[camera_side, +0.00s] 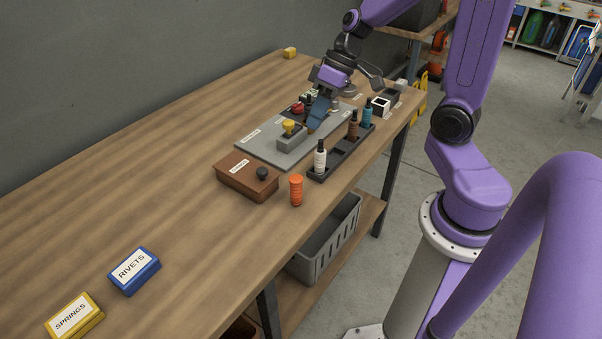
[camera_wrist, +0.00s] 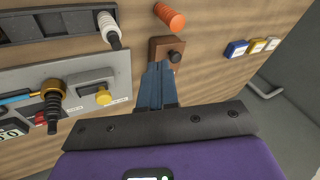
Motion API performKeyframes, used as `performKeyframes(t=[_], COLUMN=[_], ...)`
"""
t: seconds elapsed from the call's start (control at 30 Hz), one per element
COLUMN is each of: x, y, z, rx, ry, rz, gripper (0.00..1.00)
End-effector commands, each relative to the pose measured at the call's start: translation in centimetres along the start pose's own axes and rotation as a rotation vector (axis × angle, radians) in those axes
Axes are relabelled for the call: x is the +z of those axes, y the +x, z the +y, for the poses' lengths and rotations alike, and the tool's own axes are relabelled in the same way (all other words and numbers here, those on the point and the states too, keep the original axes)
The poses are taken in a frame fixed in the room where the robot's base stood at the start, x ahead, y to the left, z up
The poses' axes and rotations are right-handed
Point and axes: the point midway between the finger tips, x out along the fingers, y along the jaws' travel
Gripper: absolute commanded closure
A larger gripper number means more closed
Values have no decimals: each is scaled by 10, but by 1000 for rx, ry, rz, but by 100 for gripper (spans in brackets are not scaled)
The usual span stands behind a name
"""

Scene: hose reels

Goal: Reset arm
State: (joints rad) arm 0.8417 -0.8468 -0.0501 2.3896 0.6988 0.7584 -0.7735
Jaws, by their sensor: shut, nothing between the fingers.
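My purple arm reaches over the far part of the wooden table (camera_side: 150,175). My gripper (camera_side: 313,126) has blue fingers and points down above the grey board (camera_side: 262,150), close to the grey block with the yellow knob (camera_side: 289,126). In the wrist view the gripper (camera_wrist: 158,68) has its two blue fingers together with nothing between them. The fingertips overlap the edge of the brown box with the black knob (camera_wrist: 167,50) in that picture. I cannot tell their exact height.
A dark rack (camera_side: 344,151) holds several bottles beside the board. The brown box (camera_side: 247,178) and an orange ribbed cylinder (camera_side: 296,190) stand nearer. The blue RIVETS box (camera_side: 134,271) and yellow SPRINGS box (camera_side: 74,316) lie at front left. The table's left part is mostly clear.

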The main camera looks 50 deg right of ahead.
Motion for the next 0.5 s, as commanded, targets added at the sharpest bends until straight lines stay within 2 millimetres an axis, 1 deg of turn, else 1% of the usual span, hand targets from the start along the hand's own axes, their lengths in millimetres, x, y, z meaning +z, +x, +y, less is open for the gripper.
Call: performKeyframes(t=[0.03, 0.2, 0.3, 0.5], x=[9, 41, 61, 100], y=[4, 11, 13, 12], z=[-15, -53, -70, -93], rx=[-3, 14, 35, 97], ry=[-51, -199, -288, -469], rz=[-42, -171, -236, -338], gripper=[100, 100, 100, 100])
